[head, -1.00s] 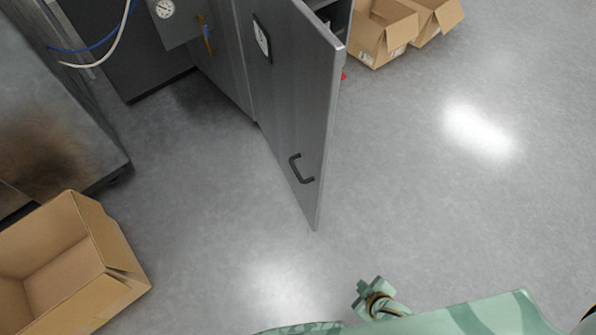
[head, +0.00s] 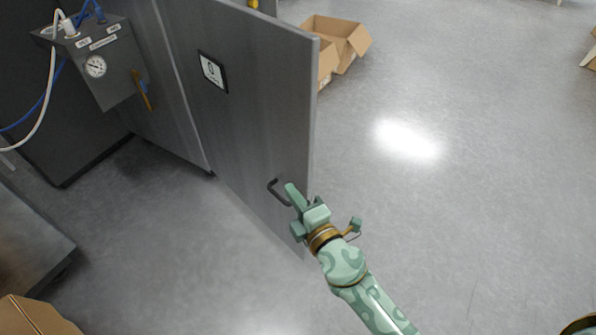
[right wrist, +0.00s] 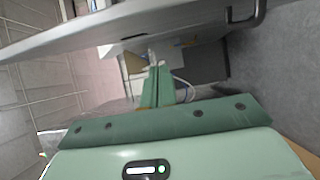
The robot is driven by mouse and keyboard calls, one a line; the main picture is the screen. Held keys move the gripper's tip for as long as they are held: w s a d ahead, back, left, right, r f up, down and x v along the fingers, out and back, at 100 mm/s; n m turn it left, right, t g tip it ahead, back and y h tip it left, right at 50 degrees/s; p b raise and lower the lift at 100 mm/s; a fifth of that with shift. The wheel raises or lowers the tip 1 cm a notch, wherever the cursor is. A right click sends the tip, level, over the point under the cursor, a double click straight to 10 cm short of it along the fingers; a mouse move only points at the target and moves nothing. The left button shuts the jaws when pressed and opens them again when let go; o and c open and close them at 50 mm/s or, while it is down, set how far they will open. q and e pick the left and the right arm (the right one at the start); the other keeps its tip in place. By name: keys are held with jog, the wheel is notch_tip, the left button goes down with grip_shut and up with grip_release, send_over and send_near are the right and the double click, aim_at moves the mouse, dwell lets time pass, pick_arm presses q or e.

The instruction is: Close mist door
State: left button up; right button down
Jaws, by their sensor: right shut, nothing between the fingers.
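The mist door (head: 255,120) is a grey metal panel that stands open, swung out over the floor. It carries a small framed sign (head: 212,71) and a dark bar handle (head: 278,191) low near its free edge. My right gripper (head: 290,190) is shut and empty, beside the handle on the door's near face; I cannot tell whether it touches. In the right wrist view its closed green fingers (right wrist: 157,86) point forward, with the door (right wrist: 110,25) across the top and the handle (right wrist: 258,14) at upper right. My left gripper is not in view.
Cardboard boxes stand behind the door (head: 335,45) and at lower left (head: 30,318).

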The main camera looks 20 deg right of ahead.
aim_at(299, 172)
jog(key=shift+w+d, duration=0.55)
jog(key=shift+w, duration=0.45)
jog(key=shift+w+d, duration=0.55)
jog(key=shift+w, duration=0.45)
jog(key=shift+w+d, duration=0.55)
jog(key=shift+w, duration=0.45)
jog(key=shift+d+f, duration=0.1)
